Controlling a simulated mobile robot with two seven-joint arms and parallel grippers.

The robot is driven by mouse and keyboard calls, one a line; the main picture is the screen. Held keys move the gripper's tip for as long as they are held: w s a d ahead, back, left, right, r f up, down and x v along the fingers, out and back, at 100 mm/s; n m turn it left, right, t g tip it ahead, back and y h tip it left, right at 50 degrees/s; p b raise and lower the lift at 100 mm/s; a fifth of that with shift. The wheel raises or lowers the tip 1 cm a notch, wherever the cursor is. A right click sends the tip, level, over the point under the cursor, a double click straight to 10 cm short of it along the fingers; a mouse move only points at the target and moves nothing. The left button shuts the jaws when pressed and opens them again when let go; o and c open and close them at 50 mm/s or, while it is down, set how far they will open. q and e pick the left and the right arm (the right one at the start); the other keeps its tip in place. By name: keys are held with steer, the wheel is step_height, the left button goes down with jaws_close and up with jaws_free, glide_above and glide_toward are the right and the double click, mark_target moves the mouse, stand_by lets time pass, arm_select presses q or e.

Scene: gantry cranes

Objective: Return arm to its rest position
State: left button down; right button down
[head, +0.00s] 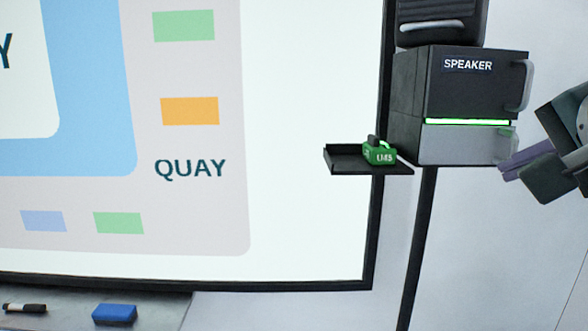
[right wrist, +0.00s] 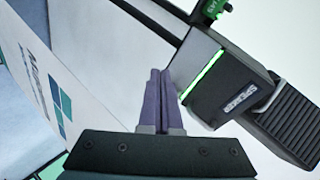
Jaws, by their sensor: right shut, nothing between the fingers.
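My right gripper (head: 506,168) comes in from the right edge in the head view. Its purple fingers are together and empty, just right of the lower part of a black and grey box labelled SPEAKER (head: 460,90). In the right wrist view the shut fingers (right wrist: 158,75) point at the speaker box (right wrist: 225,90), which has a lit green strip. I cannot tell whether the fingertips touch it. A green block marked U45 (head: 380,154) sits on a small black shelf (head: 343,160) left of the speaker. My left gripper is out of view.
A large whiteboard or screen with QUAY lettering (head: 190,169) fills the left. A blue eraser (head: 115,314) and a marker (head: 24,308) lie on the ledge at bottom left. A black pole (head: 416,250) stands below the speaker. The wall at lower right is clear.

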steer(key=s+a+f+n+g+y, duration=0.1)
steer(key=s+a+f+n+g, duration=0.25)
steer(key=s+f+n, duration=0.75)
steer(key=s+a+f+n+g+y, duration=0.1)
steer(key=s+a+f+n+g, duration=0.3)
steer(key=s+f, duration=0.8)
steer(key=s+r+n+p, duration=0.2)
steer(key=s+r+p, duration=0.2)
steer(key=r+p, duration=0.8)
step_height(320, 180, up, 4)
steer(key=shift+s+d+g+p, duration=0.15)
steer(key=shift+d+g+p, duration=0.25)
steer(key=shift+g, duration=0.05)
